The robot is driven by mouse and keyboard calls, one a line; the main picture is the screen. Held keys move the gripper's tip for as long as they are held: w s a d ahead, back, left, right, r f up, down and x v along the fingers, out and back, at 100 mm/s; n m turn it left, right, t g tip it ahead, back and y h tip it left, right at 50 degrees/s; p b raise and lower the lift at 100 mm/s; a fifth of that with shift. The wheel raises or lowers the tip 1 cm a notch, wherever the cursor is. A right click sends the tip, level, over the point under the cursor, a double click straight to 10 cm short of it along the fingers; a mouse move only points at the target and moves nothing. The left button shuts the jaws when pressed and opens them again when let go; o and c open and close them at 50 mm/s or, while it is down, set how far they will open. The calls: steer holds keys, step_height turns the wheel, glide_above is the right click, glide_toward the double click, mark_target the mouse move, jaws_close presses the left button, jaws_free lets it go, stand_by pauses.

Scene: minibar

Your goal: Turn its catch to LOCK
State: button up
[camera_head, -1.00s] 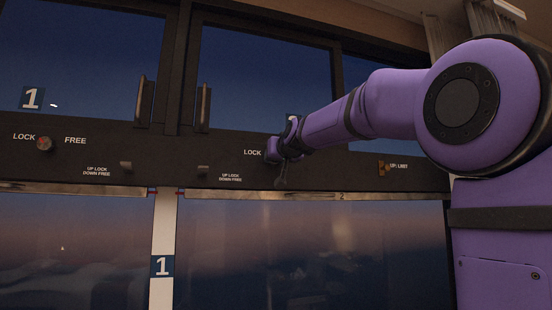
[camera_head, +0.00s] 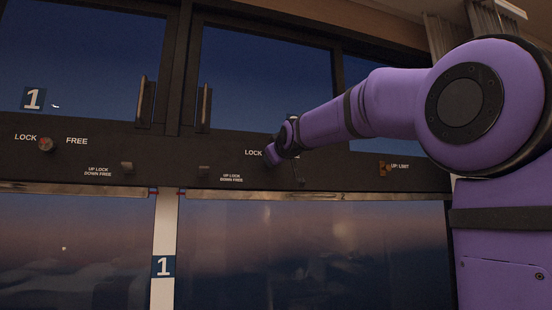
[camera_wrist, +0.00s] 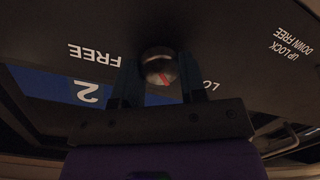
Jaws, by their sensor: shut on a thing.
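The catch is a round metallic knob (camera_wrist: 159,66) with a red mark on its face, seen in the wrist view between the two fingers of my gripper (camera_wrist: 159,80). My gripper is shut on it. The label FREE (camera_wrist: 95,55) is upside down to the left of the knob. The LOCK label (camera_wrist: 210,88) is to the right, partly hidden by a finger. In the head view my gripper (camera_head: 272,154) is at the dark panel, just right of the word LOCK (camera_head: 253,153). There it hides the knob and the FREE label.
A similar red-marked knob (camera_head: 46,144) sits between LOCK and FREE on the left door. An UP/LIMIT fitting (camera_head: 384,168) is to the right.

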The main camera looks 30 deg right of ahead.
steer(key=shift+f, duration=0.1)
steer(key=o, duration=0.9)
steer(key=shift+s, duration=0.1)
steer(key=v, duration=1)
steer(key=shift+s+a, duration=0.15)
steer(key=shift+s, duration=0.1)
steer(key=s+a+f+m+g+y, duration=0.1)
steer(key=s+a+f+g, duration=0.2)
steer(key=s+f, duration=0.5)
steer(key=s+a+f+m+g+y, duration=0.1)
steer(key=s+a+f+g, duration=0.3)
steer(key=f, duration=1.3)
steer(key=s+a+f+m+g+y, duration=0.1)
steer(key=s+a+f+g, duration=0.3)
steer(key=s+f, duration=0.8)
steer(key=shift+s+a+f+y, duration=0.25)
steer(key=shift+a+f+y, duration=0.4)
steer(key=shift+f+y, duration=0.15)
